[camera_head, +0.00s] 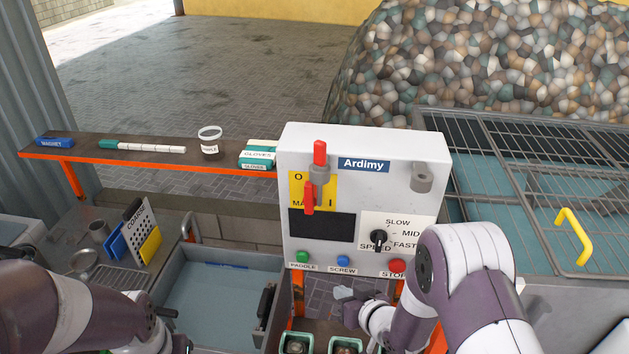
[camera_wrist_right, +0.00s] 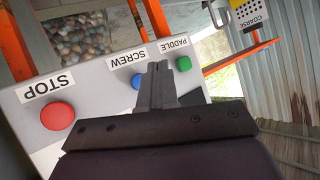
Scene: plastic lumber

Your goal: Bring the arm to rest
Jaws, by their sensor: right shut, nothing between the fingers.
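The right arm (camera_head: 465,285) comes in from the lower right, bent in front of the control box (camera_head: 405,185) marked Ardimy. My right gripper (camera_head: 346,297) is small and partly hidden in the head view, below the box's button row. In the right wrist view the right gripper (camera_wrist_right: 158,75) has its two fingers together with nothing between them. The blue SCREW button (camera_wrist_right: 138,81) and green PADDLE button (camera_wrist_right: 183,63) show beyond and beside the fingers; contact cannot be told.
The red STOP button (camera_head: 397,265) and speed knob (camera_head: 379,240) are on the box front. A grey bin (camera_head: 180,268) stands left of it. An orange-edged shelf (camera_head: 80,150) holds a cup (camera_head: 209,142) and boxes. A wire-mesh cover (camera_head: 500,190) with a yellow handle (camera_head: 573,237) lies right.

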